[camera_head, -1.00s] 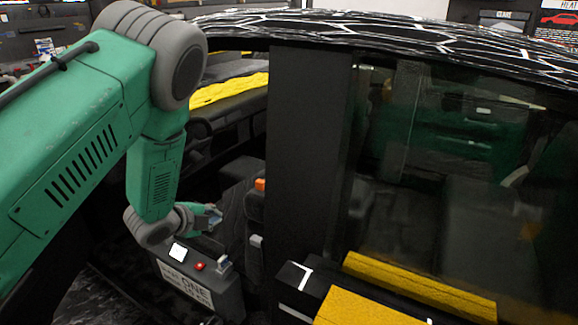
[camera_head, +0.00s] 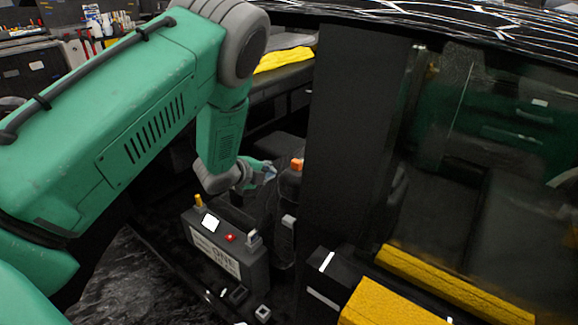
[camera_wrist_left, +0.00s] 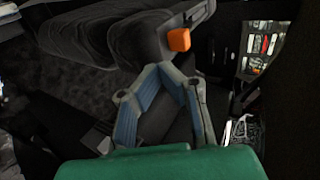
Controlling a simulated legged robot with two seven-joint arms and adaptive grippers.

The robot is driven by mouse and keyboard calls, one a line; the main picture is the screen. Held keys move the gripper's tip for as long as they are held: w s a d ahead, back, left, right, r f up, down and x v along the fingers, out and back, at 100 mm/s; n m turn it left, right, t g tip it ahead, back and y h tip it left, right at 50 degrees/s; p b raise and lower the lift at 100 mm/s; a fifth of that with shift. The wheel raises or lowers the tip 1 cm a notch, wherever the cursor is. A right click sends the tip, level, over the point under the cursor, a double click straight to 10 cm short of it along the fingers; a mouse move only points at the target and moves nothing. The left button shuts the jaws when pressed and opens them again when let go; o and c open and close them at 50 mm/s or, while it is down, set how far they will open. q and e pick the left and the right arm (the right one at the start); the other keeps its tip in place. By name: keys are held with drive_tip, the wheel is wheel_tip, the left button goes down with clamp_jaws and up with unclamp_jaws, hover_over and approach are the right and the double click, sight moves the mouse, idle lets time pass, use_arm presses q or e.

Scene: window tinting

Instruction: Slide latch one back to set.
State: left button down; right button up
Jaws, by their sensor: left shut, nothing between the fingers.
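A dark box (camera_head: 258,272) with a white label reading "ONE" stands low inside the car door opening in the head view. I cannot tell which piece is the latch. My left gripper (camera_head: 270,173) is shut and empty, above and behind the box, apart from it. In the left wrist view its blue-grey fingers (camera_wrist_left: 163,72) meet below an orange buckle piece (camera_wrist_left: 180,39). My right gripper is not in view.
The orange piece (camera_head: 296,165) stands just right of my left gripper in the head view. The dark door pillar (camera_head: 345,130) rises beside it. Yellow padded blocks (camera_head: 395,303) lie at the lower right. Dark seats fill the wrist view.

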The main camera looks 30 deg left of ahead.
sight(296, 163)
use_arm(q)
drive_tip(key=x, duration=0.4)
drive_tip(key=w, duration=0.1)
drive_tip(key=w+d, duration=0.1)
drive_tip(key=w+d+p, duration=0.1)
drive_tip(key=shift+w, duration=0.4)
drive_tip(key=shift+w+d, duration=0.15)
drive_tip(key=shift+w, duration=0.35)
drive_tip(key=shift+w+a+f, duration=0.1)
drive_tip(key=shift+a+f, duration=0.05)
drive_tip(key=shift+a, duration=0.25)
drive_tip(key=shift+w+a+f, duration=0.1)
drive_tip(key=shift+a+f, duration=0.05)
drive_tip(key=shift+a, duration=0.3)
drive_tip(key=shift+w+d+b, duration=0.4)
drive_tip(key=shift+w+b, duration=0.2)
drive_tip(key=shift+w+d+r, duration=0.1)
drive_tip(key=shift+w+d, duration=0.1)
drive_tip(key=shift+w, duration=0.05)
drive_tip(key=shift+w+d+r, duration=0.1)
drive_tip(key=shift+d+r, duration=0.05)
drive_tip(key=shift+r, duration=0.1)
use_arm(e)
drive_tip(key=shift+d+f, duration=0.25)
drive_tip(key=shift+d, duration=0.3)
